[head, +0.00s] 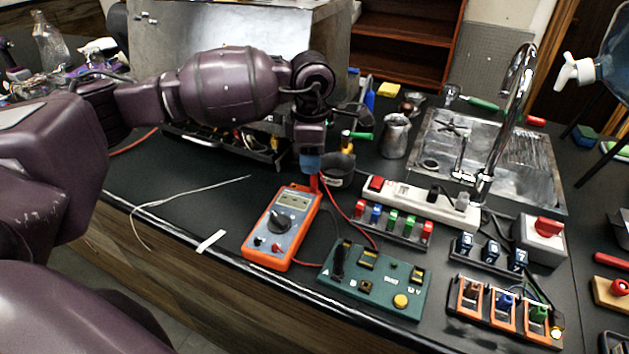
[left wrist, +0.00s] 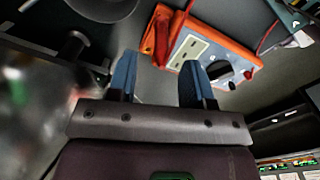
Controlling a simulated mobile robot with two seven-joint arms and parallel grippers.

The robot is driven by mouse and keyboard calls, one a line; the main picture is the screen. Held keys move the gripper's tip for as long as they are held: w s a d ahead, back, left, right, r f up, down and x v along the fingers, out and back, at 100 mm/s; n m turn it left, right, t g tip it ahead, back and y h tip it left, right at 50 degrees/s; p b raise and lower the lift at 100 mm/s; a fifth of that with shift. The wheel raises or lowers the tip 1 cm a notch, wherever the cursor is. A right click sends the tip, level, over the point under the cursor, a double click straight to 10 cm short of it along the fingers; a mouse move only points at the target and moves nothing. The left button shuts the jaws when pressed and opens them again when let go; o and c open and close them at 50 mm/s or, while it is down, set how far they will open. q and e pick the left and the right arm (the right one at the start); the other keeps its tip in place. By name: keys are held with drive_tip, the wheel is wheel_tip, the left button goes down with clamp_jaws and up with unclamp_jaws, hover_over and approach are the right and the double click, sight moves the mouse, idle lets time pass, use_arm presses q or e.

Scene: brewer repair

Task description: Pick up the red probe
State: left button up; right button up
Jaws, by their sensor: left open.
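The red probe (head: 314,184) stands at the top right corner of the orange multimeter (head: 263,250), a red lead running from it. In the left wrist view the red probe (left wrist: 161,36) shows beside the multimeter's end, ahead of the gap between my blue fingers. My left gripper (head: 311,168) points down just above the red probe in the head view. It also shows in the left wrist view (left wrist: 156,72), with its fingers apart and nothing between them. I cannot tell how far the probe is from the fingertips. My right gripper is not in view.
A green board (head: 374,280) with a black probe (head: 339,261) lies right of the multimeter. A dark round cup (head: 338,172) stands close to my left gripper. A white power strip (head: 420,203) and a sink (head: 437,150) are further right. A white cable lies on the left counter.

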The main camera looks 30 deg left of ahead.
sight(314, 190)
use_arm(q)
drive_tip(key=shift+d+f, duration=0.1)
drive_tip(key=shift+f, duration=0.4)
wheel_tip(314, 190, down, 4)
drive_tip(key=shift+d+f, duration=0.1)
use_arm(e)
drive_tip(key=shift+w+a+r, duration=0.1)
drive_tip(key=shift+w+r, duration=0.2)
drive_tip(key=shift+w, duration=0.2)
use_arm(q)
drive_tip(key=shift+c, duration=0.4)
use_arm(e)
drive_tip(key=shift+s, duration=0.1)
use_arm(q)
clamp_jaws()
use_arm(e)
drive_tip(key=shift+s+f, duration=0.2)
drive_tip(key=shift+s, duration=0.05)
